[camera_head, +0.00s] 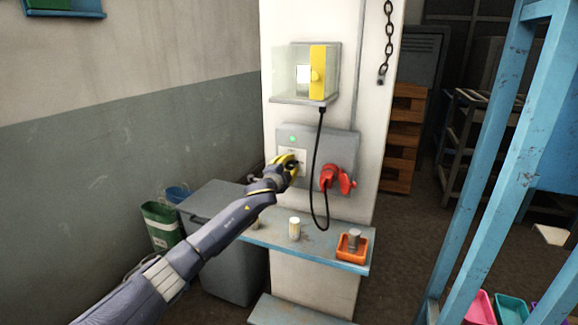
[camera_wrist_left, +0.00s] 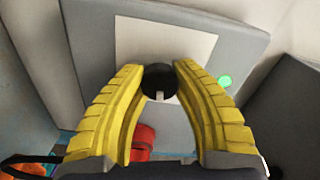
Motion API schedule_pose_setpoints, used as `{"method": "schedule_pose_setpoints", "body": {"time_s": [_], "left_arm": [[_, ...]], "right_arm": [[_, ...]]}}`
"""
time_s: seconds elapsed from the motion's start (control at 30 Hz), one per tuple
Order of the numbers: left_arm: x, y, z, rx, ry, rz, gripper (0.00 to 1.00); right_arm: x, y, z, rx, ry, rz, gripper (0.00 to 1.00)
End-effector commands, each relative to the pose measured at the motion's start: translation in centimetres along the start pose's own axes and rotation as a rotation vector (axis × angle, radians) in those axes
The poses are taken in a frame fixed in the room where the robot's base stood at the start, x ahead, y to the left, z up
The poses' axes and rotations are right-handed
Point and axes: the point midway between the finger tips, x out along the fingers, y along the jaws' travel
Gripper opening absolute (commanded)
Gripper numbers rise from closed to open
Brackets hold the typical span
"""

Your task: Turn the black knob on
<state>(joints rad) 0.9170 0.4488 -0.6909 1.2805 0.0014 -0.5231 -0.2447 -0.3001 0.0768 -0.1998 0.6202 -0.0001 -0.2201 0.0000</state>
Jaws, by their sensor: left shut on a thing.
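The black knob (camera_wrist_left: 160,82) sits on a white plate (camera_wrist_left: 190,45) on a grey panel (camera_head: 335,152). My left gripper (camera_head: 293,165) is at this panel, and its yellow fingers are shut on the knob, one on each side, as the left wrist view (camera_wrist_left: 159,80) shows. A light mark shows on the knob's face. In the head view the fingers mostly hide the knob. A green light (camera_head: 292,139) is lit on the panel, and it also shows in the left wrist view (camera_wrist_left: 224,81). My right gripper is not in view.
A red plug-like fitting (camera_head: 330,178) is on the panel right of my gripper, with a black cable (camera_head: 315,165) hanging beside it. A clear-fronted box with a yellow edge (camera_head: 318,72) is above. A blue shelf (camera_head: 330,255) below holds an orange tray (camera_head: 342,252) and small cylinders.

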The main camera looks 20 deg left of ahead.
Motion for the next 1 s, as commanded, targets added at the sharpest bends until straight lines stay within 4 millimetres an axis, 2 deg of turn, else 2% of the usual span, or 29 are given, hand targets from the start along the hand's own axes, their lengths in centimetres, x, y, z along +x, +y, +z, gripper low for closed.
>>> {"method": "schedule_pose_setpoints", "body": {"time_s": [0.03, 0.4, 0.87, 0.9, 1.0], "left_arm": [[0.05, -0.53, -0.54, 0.023, 0.010, -0.008, 0.00], [0.04, -0.34, -0.63, 0.130, 0.010, -0.007, 0.00], [0.03, -0.22, -0.72, 0.139, 0.012, -0.005, 0.00], [0.03, -0.21, -0.72, 0.139, 0.012, -0.005, 0.30], [0.03, -0.15, -0.67, 0.139, 0.011, -0.004, 0.41]], "right_arm": [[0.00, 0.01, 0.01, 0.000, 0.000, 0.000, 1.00], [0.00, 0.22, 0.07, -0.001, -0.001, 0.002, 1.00], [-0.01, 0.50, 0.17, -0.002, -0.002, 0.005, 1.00], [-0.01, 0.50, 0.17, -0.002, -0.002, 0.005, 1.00], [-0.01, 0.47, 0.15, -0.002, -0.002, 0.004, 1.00]]}}
